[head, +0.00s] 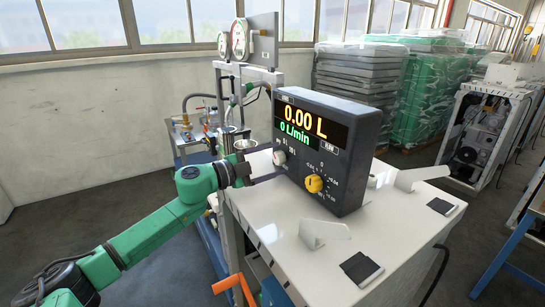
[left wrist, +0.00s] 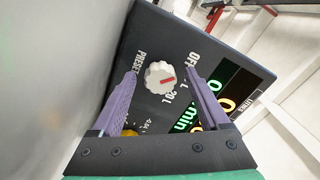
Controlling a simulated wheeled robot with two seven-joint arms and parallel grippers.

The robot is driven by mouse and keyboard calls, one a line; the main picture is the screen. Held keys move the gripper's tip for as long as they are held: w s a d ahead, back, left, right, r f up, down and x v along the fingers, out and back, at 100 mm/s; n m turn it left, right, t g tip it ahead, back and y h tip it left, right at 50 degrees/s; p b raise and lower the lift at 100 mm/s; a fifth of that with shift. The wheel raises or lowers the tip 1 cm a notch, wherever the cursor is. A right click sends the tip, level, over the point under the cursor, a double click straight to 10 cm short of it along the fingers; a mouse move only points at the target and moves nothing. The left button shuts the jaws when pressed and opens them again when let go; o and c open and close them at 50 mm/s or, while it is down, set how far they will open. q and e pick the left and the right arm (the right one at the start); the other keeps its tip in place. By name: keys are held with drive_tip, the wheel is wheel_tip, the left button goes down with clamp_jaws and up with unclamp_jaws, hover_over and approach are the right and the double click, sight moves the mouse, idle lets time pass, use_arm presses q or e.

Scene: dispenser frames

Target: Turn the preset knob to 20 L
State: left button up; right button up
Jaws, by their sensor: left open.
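The dark dispenser box (head: 335,165) stands on the white cabinet top, and its display reads 0.00 L and 0 L/min. The white preset knob (head: 279,157) is on its front, at the left. In the left wrist view the knob (left wrist: 160,77) has a red mark pointing right, towards a label partly hidden by a finger. That label lies between OFF and 20 L. My left gripper (head: 262,166) is open in front of the knob. Its purple fingers (left wrist: 161,73) appear on either side of the knob; contact cannot be told. My right gripper is out of view.
A yellow knob (head: 314,184) sits lower right on the same panel, and partly shows behind a finger in the wrist view (left wrist: 128,133). White angled brackets and dark pads lie on the cabinet top (head: 272,222). Gauges (head: 239,39) stand behind.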

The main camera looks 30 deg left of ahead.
use_arm(q)
drive_tip(key=shift+s, duration=0.15)
drive_tip(key=shift+c, duration=0.5)
clamp_jaws()
drive_tip(key=m+b, duration=0.3)
drive_tip(key=shift+a+f+m, duration=0.1)
drive_tip(key=shift+m, duration=0.3)
drive_tip(key=m+b, duration=0.3)
drive_tip(key=m, duration=0.1)
drive_tip(key=shift+m, duration=0.3)
drive_tip(key=m+b, duration=0.3)
drive_tip(key=m, duration=0.2)
drive_tip(key=shift+r+m+b, duration=0.2)
drive_tip(key=shift+m+b, duration=0.8)
drive_tip(key=shift+m, duration=1.2)
